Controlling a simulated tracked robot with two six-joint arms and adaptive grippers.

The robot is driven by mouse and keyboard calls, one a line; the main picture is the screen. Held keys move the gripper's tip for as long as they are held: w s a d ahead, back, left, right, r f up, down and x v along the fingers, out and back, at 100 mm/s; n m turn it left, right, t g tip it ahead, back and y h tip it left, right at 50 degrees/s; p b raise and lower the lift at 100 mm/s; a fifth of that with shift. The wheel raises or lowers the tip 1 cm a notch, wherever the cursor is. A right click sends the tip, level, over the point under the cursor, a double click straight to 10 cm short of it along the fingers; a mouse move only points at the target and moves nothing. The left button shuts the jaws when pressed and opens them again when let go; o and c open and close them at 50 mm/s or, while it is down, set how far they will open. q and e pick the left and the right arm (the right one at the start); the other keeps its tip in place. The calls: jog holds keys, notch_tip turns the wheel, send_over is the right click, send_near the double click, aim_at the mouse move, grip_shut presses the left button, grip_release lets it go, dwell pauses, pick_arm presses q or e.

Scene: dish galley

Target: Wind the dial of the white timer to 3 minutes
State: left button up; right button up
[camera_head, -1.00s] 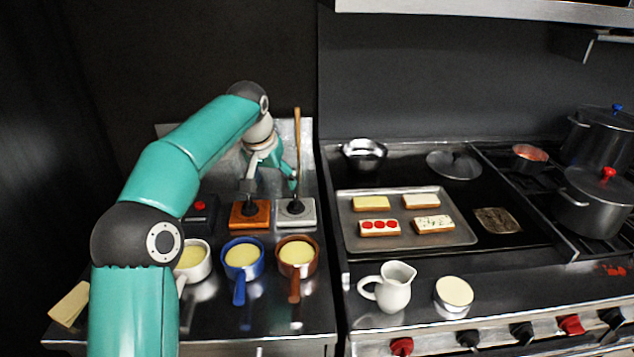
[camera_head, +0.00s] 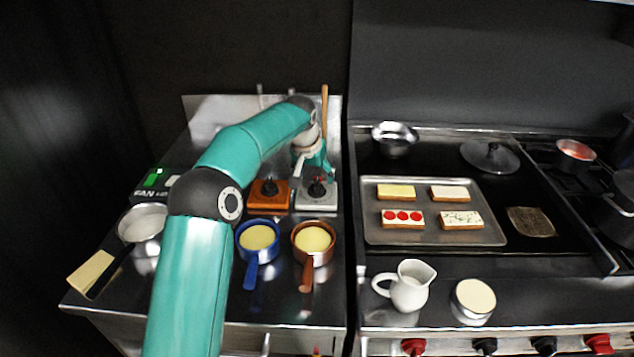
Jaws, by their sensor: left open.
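The white timer (camera_head: 317,203) stands on the steel counter, right of the orange timer (camera_head: 268,203). Its black dial (camera_head: 317,190) has a bit of red on top; its setting is too small to read. My left gripper (camera_head: 315,174) is open above the white timer, its fingers pointing down towards the dial. Whether a finger touches the dial I cannot tell. My right gripper is not in view.
A wooden handle (camera_head: 325,105) stands upright just behind the gripper. A blue pan (camera_head: 258,237) and a brown pan (camera_head: 314,240) sit in front of the timers. A steel pan (camera_head: 143,222) is at left. A baking tray (camera_head: 433,238) lies on the right.

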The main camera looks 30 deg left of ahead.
aim_at(317, 182)
pick_arm(q)
jog(key=shift+p+x, duration=0.3)
jog(key=shift+x, duration=2.3)
jog(key=c, duration=1.2)
jog(key=shift+o, duration=0.2)
jog(key=shift+w+r, duration=0.1)
jog(key=o, duration=1.2)
jog(key=shift+c, duration=0.2)
jog(key=v, duration=1.1)
jog(key=shift+s+r, duration=0.2)
jog(key=shift+r, duration=0.15)
